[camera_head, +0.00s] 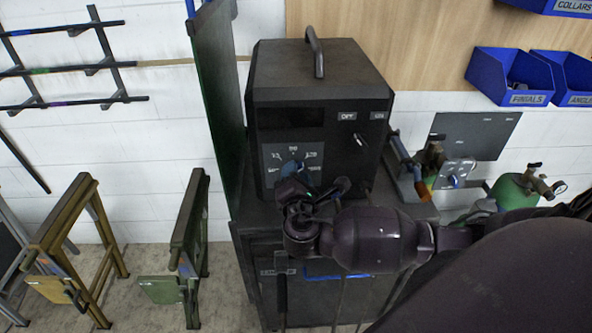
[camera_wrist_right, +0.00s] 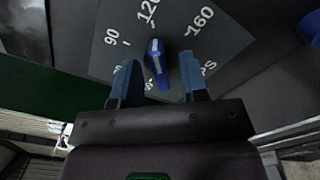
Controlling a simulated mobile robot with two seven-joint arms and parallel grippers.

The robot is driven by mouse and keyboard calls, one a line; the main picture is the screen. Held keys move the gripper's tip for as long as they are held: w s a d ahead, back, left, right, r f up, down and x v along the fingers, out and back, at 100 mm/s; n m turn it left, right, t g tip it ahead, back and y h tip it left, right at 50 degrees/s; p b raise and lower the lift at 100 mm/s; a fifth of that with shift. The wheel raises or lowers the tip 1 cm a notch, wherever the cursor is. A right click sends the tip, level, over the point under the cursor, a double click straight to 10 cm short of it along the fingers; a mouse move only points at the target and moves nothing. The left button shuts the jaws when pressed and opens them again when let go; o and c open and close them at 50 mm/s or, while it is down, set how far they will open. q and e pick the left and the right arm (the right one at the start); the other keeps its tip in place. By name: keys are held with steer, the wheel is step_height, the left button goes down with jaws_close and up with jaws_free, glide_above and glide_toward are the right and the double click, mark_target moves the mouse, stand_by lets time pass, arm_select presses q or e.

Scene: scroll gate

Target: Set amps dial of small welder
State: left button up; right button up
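The small welder (camera_head: 320,75) is a dark box with a top handle, standing on a dark cabinet. Its amps dial is a blue knob with a white line (camera_wrist_right: 155,65) on a grey scale plate (camera_head: 317,152). In the right wrist view, the line's end points up, near the 120 mark. My right gripper (camera_head: 293,172) is at the dial in the head view. In the wrist view, its two blue fingers (camera_wrist_right: 158,66) are open on either side of the knob, with a gap visible on each side. The hand hides part of the scale. My left gripper is out of view.
A green panel (camera_head: 220,110) stands close on the welder's left. A switch (camera_head: 361,140) sticks out on the welder's right front. Blue bins (camera_head: 510,76) hang on the right wall, above a bench with tools. Trestles (camera_head: 185,235) stand on the left floor.

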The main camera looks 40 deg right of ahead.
steer(key=shift+w+d, duration=0.3)
steer(key=shift+w, duration=0.2)
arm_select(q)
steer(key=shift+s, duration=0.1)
arm_select(e)
jaws_close()
